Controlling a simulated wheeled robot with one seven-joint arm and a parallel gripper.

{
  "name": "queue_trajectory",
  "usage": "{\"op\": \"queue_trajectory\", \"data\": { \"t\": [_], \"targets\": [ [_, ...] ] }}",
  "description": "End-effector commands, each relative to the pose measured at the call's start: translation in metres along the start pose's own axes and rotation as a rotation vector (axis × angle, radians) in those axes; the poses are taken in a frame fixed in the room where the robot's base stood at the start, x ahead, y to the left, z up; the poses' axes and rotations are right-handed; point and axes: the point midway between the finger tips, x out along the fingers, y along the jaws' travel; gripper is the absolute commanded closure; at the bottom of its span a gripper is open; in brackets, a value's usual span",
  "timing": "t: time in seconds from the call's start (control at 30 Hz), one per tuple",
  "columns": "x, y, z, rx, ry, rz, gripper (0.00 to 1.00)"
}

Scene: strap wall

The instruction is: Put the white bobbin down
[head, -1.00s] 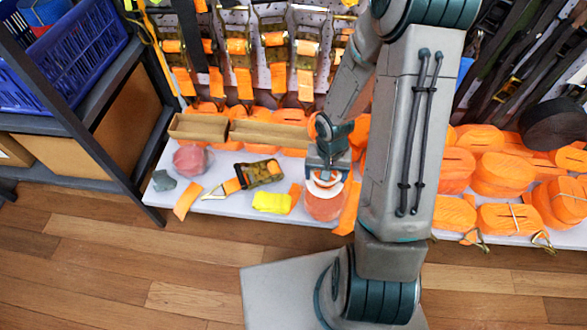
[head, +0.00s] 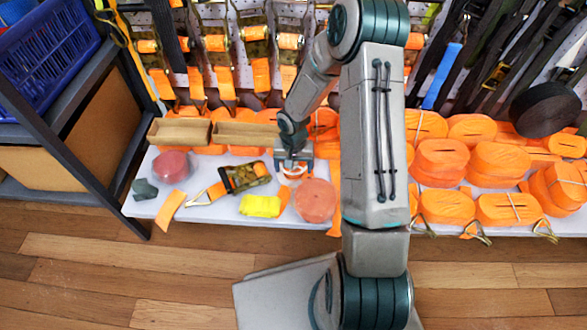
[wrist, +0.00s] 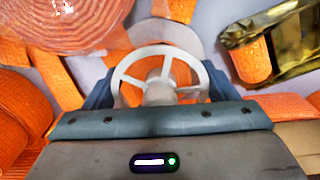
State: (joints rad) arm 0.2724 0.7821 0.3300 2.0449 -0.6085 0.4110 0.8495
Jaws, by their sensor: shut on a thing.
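The white bobbin (head: 293,172) is in my gripper (head: 294,160), over the white display shelf (head: 218,212) in the head view. In the wrist view the bobbin (wrist: 159,92) shows a spoked white rim and hub, between the dark fingers of my gripper (wrist: 160,88), which is shut on it. A pale round patch shows just beyond the rim. I cannot tell whether the bobbin touches the shelf.
A salmon-coloured roll (head: 316,200) lies just right and in front of the bobbin. A yellow bundle (head: 261,206) and a ratchet strap (head: 246,177) lie to the left. Cardboard trays (head: 246,135) stand behind. Orange strap rolls (head: 442,160) crowd the right. Bare shelf shows between items.

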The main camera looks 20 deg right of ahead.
Motion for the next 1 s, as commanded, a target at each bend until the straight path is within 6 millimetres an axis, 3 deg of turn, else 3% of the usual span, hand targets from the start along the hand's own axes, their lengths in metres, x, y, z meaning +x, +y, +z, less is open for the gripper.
{"op": "queue_trajectory", "data": {
  "t": [0.33,0.37,0.43,0.77,1.0],
  "targets": [
    [0.004,0.0,0.0,0.0,0.002,0.0,0.5],
    [0.004,0.0,0.0,0.0,0.002,0.0,0.18],
    [0.003,0.0,0.0,0.0,0.002,0.0,0.0],
    [-0.002,0.0,0.0,0.0,0.001,-0.001,0.0],
    [-0.05,0.001,-0.001,0.001,0.005,0.0,0.0]
  ]
}}
